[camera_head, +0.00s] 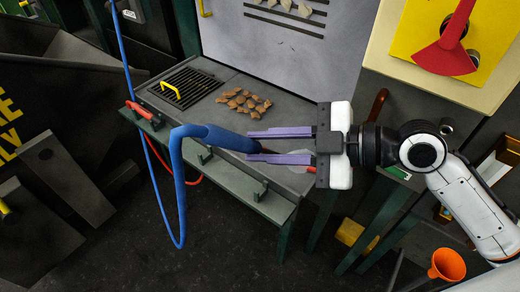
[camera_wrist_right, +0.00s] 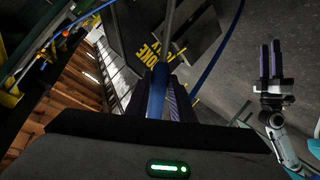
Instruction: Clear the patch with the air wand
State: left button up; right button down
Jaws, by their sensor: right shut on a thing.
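The air wand (camera_head: 228,138) is a blue tube with a blue hose that loops down and back up at the left. My right gripper (camera_head: 250,146) is shut on the wand, its purple fingers on either side. The wand is also between the fingers in the right wrist view (camera_wrist_right: 158,90). The patch is a cluster of brown flakes (camera_head: 243,101) on the grey bench top, behind and apart from the wand. My left gripper (camera_wrist_right: 270,62) shows only in the right wrist view, with its two fingers upright; its gap is unclear. The wand's tip is hard to make out.
The grey bench (camera_head: 215,112) has a black grate (camera_head: 186,87) with a yellow handle at its left. A yellow plate with a red lever (camera_head: 450,45) is at the upper right. An orange funnel (camera_head: 447,264) is at the lower right.

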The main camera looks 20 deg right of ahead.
jog(key=shift+w+d+b, duration=0.5)
jog(key=shift+w+d, duration=0.8)
jog(key=shift+d, duration=0.35)
jog(key=w+a, duration=0.9)
jog(key=w, duration=0.3)
jog(key=shift+a, duration=0.25)
dwell(1.3)
